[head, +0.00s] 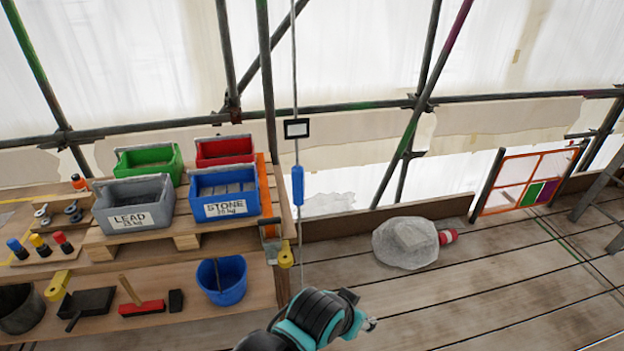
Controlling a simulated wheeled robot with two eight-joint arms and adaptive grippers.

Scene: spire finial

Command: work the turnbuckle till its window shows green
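A thin vertical cable (294,70) runs down in front of the scaffold in the head view. A blue cylindrical sleeve (297,185), which looks like the turnbuckle body, hangs upright on it. Above it is a small black-framed plate (297,128) with a pale face; I see no green on it. My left gripper (369,323), on a teal and black arm entering at the bottom just left of centre, is low in the picture, below and right of the sleeve and apart from it. Its fingers are mostly hidden, so their opening is unclear. My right gripper is out of view.
A wooden bench left of the cable holds a grey LEAD bin (135,203), a blue STONE bin (222,191) and tools. A blue bucket (222,280) stands on its lower shelf. A grey wrapped lump (405,243) lies right of the cable. The right floor is largely clear.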

